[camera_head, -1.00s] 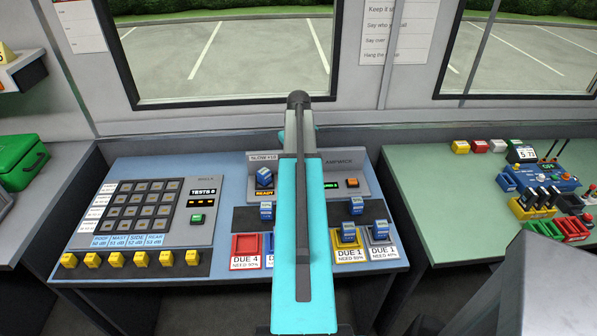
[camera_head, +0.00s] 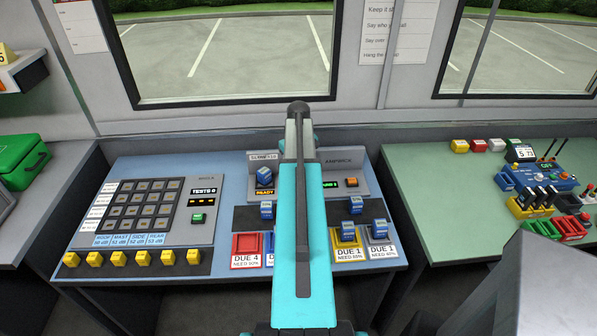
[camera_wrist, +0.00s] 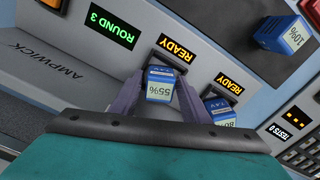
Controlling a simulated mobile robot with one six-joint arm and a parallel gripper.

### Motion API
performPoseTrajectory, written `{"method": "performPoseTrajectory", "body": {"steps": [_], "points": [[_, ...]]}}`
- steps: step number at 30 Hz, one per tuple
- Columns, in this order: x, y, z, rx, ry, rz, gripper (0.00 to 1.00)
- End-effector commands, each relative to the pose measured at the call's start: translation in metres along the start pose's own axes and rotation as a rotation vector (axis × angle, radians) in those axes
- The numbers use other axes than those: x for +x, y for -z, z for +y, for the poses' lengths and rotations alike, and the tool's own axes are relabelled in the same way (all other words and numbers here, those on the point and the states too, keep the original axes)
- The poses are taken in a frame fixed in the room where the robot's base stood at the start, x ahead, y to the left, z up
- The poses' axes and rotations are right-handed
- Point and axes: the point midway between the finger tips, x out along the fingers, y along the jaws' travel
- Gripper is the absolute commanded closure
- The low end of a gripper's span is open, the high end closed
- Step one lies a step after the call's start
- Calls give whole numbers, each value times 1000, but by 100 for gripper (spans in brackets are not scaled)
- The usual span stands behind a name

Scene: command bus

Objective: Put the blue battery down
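In the wrist view, the two purple fingers of my gripper (camera_wrist: 160,92) stand close against both sides of a blue battery (camera_wrist: 159,84) marked 55%. It is at the charger (camera_wrist: 95,55), in front of a lit READY display; I cannot tell whether it is seated. A second blue battery (camera_wrist: 220,108) stands beside my right finger, by another READY display; in the head view it is in the charger's left bay (camera_head: 264,177). A third blue battery (camera_wrist: 282,35), marked 10%, is further right. In the head view my arm hides my fingers and the held battery.
Blue batteries stand on the dark strip (camera_head: 267,210) (camera_head: 356,205), in the yellow tray (camera_head: 348,243) and in the grey tray (camera_head: 381,240). The red tray (camera_head: 246,245) looks empty. A button panel (camera_head: 150,212) is on the left; a green desk (camera_head: 440,200) is on the right.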

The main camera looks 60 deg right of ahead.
Motion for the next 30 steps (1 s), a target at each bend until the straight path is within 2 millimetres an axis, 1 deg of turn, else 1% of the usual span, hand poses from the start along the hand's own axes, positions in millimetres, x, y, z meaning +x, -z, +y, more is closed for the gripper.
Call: {"method": "performPoseTrajectory", "body": {"steps": [10, 17, 23, 30], "points": [[-1, 0, 0, 0, 0, 0, 50], [-7, 0, 0, 0, 0, 1, 50], [-22, 0, 1, 1, -1, 1, 50], [-48, 0, 1, 1, -1, 2, 50]]}}
